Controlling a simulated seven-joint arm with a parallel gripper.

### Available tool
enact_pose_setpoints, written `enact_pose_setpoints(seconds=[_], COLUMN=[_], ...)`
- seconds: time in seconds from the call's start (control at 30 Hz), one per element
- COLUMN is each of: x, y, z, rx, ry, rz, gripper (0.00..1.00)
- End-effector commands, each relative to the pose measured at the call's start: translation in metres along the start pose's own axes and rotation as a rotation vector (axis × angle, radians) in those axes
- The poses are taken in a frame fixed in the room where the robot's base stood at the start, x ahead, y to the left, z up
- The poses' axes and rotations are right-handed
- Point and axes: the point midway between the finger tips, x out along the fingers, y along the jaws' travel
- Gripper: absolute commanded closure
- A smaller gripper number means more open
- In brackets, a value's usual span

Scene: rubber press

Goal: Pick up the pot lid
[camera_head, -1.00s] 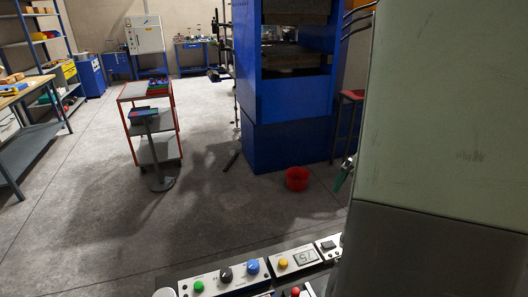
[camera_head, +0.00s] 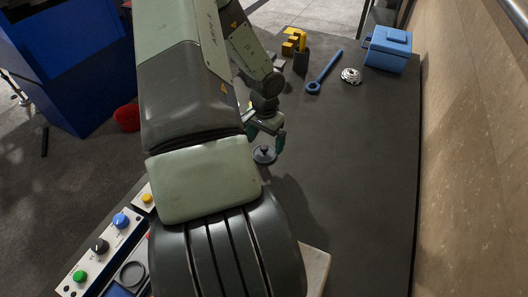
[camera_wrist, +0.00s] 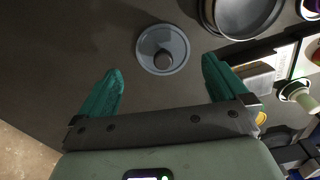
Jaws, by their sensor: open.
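The pot lid (camera_wrist: 163,49) is a small grey disc with a round knob in its middle, lying on the dark table top. In the head view the lid (camera_head: 264,155) sits just below my gripper (camera_head: 266,138), partly covered by it. In the wrist view my gripper (camera_wrist: 160,85) is open and empty, with two green fingers spread wide. The lid lies beyond the fingertips, about midway between them, apart from both. A round metal pot (camera_wrist: 243,15) stands to the right of the lid in the wrist view, cut off by the top edge.
A blue wrench (camera_head: 324,72), a silver round part (camera_head: 351,76), a blue box (camera_head: 388,48) and a dark cup (camera_head: 301,62) stand at the table's far end. A control panel (camera_head: 108,240) lies at left. A wall (camera_head: 475,150) borders the right. The table's right middle is clear.

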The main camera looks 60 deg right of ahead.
Motion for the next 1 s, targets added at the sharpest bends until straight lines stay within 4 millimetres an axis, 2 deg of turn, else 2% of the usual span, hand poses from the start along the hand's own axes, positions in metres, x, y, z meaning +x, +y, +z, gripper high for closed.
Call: enact_pose_setpoints(seconds=[0.33, 0.63, 0.93, 1.0], x=[0.046, 0.051, 0.051, 0.051], y=[-0.004, -0.004, -0.004, -0.004], z=[-0.002, -0.002, -0.002, -0.002], rx=[0.0, -0.002, -0.002, -0.002], ry=[-0.001, 0.0, 0.0, 0.0], rz=[0.0, -0.002, -0.002, -0.002], gripper=[0.0, 0.0, 0.44, 0.44])
